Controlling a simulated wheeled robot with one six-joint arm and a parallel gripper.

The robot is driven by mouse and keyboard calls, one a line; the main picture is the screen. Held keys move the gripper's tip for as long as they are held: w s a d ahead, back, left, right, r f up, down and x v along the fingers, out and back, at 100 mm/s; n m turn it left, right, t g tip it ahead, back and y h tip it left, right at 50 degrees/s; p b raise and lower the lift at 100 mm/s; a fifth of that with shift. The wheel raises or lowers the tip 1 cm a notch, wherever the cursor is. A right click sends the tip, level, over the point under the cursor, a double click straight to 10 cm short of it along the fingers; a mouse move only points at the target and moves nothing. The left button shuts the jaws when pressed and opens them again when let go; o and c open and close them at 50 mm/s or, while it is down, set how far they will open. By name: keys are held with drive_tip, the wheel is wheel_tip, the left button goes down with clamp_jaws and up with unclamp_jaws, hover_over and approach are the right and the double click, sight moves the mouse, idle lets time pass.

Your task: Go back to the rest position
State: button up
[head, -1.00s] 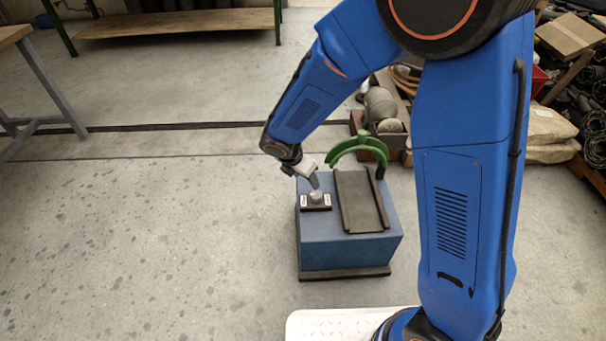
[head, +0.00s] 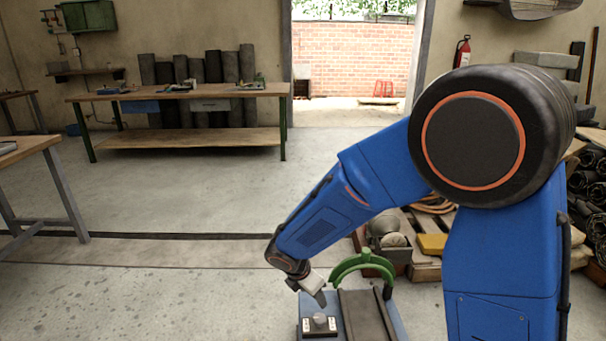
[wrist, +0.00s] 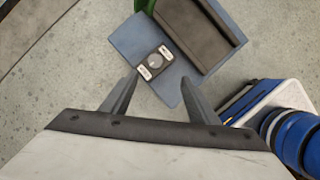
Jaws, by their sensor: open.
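My gripper (head: 318,294) is at the end of my blue arm, above the blue box. In the wrist view its two fingers (wrist: 160,100) are spread apart with nothing between them. The blue box (wrist: 132,42) carries a small dark plate with a grey knob (wrist: 154,61) and two white labels. The knob also shows in the head view (head: 320,319), just below the gripper. A dark channel (head: 366,318) and a green arch (head: 362,262) are beside it on the box. The lower part of the box is cut off in the head view.
A workbench (head: 180,93) stands at the back left, with dark upright rolls behind it. Another table (head: 40,147) is at the left edge. Pallets and clutter (head: 430,245) lie right of the box, partly behind my arm. The floor (head: 200,200) at the left is clear.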

drive_tip(key=s+d+r+m+y, duration=0.1)
drive_tip(key=s+d+r+m, duration=0.3)
drive_tip(key=d+r+m, duration=0.4)
drive_tip(key=s+d+r+m, duration=0.45)
drive_tip(key=d+r, duration=0.25)
drive_tip(key=d, duration=0.3)
drive_tip(key=s+d+r+m+y, duration=0.1)
drive_tip(key=s+d+r+m, duration=0.1)
drive_tip(key=s+d+m, duration=0.2)
drive_tip(key=s+d+r+m+t, duration=0.1)
drive_tip(key=s+d+r+m, duration=0.2)
drive_tip(key=s+m, duration=0.7)
drive_tip(key=s+d, duration=0.1)
drive_tip(key=s, duration=0.1)
drive_tip(key=shift+s+r+y, duration=0.3)
drive_tip(key=shift+s+y, duration=0.1)
drive_tip(key=shift+d, duration=0.1)
